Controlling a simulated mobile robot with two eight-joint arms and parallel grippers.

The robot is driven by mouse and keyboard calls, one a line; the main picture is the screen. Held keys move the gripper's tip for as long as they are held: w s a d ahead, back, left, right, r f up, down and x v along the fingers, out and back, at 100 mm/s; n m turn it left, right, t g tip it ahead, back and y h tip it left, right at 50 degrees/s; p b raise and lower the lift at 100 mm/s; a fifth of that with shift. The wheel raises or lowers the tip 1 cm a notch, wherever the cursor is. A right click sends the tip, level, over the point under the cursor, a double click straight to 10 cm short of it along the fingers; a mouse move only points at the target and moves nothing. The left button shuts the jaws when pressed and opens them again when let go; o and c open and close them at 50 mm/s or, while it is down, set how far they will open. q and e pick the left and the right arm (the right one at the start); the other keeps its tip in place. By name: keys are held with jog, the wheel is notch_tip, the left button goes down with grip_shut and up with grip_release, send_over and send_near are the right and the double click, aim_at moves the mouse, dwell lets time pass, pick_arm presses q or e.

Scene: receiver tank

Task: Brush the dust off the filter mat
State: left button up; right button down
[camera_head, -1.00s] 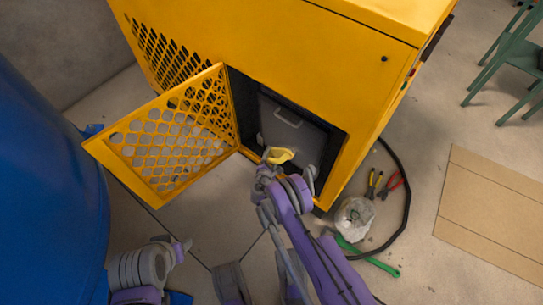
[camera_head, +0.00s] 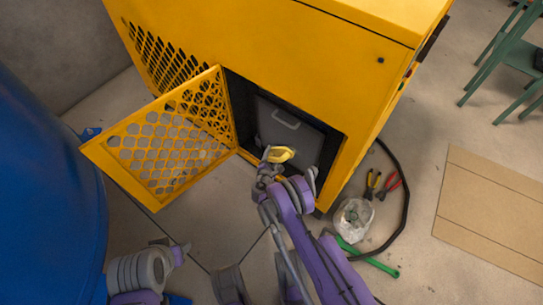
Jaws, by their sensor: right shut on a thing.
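The grey filter mat (camera_head: 290,128) with a wire handle sits inside the dark opening of the yellow cabinet (camera_head: 340,70). My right gripper (camera_head: 268,161) is in front of the opening, shut on a small yellow thing (camera_head: 280,154) that looks like the brush. The brush overlaps the lower part of the mat in the picture; I cannot tell whether it touches. No separate dust can be made out at this size. My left gripper (camera_head: 180,252) is at the lower left, away from the cabinet; its jaw state is unclear.
The perforated yellow door (camera_head: 165,140) stands open left of the opening. A blue tank (camera_head: 45,190) fills the left. On the floor at right lie a white bag (camera_head: 352,222), pliers (camera_head: 388,186), a green tool (camera_head: 375,264), a black hose (camera_head: 406,200) and cardboard (camera_head: 495,210).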

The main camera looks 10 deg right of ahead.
jog(key=shift+w+d, duration=0.1)
jog(key=shift+w, duration=0.05)
jog(key=shift+s+d+p, duration=0.2)
jog(key=shift+s+d, duration=0.4)
jog(key=shift+s, duration=0.25)
jog(key=shift+s+d+p, duration=0.2)
jog(key=shift+s+d, duration=0.35)
jog(key=shift+s, duration=0.25)
jog(key=shift+s+d, duration=1.25)
jog(key=shift+s, duration=0.25)
jog(key=shift+w+a+b, duration=0.5)
jog(key=shift+w+a, duration=0.1)
jog(key=shift+w, duration=0.25)
jog(key=shift+w+a, duration=0.85)
jog(key=shift+w, duration=0.3)
jog(key=shift+w+a, duration=0.85)
jog(key=shift+w, duration=0.3)
jog(key=shift+r, duration=0.1)
jog(key=shift+s, duration=0.1)
